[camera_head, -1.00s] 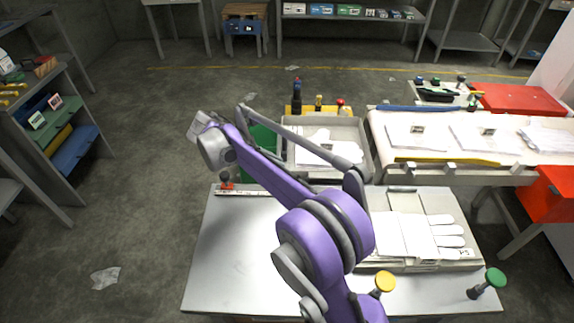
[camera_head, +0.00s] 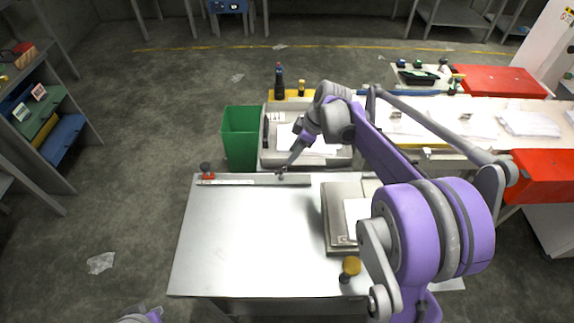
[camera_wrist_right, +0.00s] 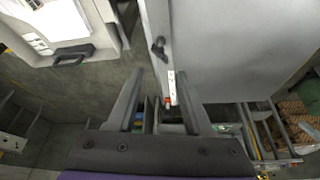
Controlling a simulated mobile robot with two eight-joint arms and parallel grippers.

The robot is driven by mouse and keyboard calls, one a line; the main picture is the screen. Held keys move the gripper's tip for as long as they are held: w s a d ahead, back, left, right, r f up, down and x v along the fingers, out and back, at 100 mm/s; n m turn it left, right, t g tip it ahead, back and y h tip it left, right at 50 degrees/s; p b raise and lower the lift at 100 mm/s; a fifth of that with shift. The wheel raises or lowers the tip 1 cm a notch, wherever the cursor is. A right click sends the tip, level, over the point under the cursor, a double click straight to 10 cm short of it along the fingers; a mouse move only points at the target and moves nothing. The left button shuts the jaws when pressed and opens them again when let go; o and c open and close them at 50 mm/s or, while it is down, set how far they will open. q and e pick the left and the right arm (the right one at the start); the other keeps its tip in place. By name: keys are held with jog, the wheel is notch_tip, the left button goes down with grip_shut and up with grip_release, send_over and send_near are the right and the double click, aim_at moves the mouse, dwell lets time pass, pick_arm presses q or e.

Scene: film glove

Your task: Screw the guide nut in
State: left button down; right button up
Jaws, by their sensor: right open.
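A metal rail (camera_head: 245,180) with a white scale strip runs along the table's back edge. A small dark knob (camera_wrist_right: 159,47), which looks like the guide nut, sits on the rail in the right wrist view. A red stop with a dark top (camera_head: 207,171) stands at the rail's left end; its red part (camera_wrist_right: 168,101) also shows between my fingers in the wrist view. My right gripper (camera_head: 284,168) points down at the rail's right part. In the wrist view my right gripper (camera_wrist_right: 160,72) is open and empty, its fingertips just short of the dark knob. My left gripper is out of view.
The metal table (camera_head: 240,235) is bare on its left and middle. A green bin (camera_head: 240,135) and grey tray (camera_head: 300,161) stand behind.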

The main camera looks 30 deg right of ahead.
aim_at(281, 170)
jog(key=x, duration=0.8)
jog(key=shift+a+f, duration=0.15)
jog(key=shift+f, duration=0.15)
grip_shut()
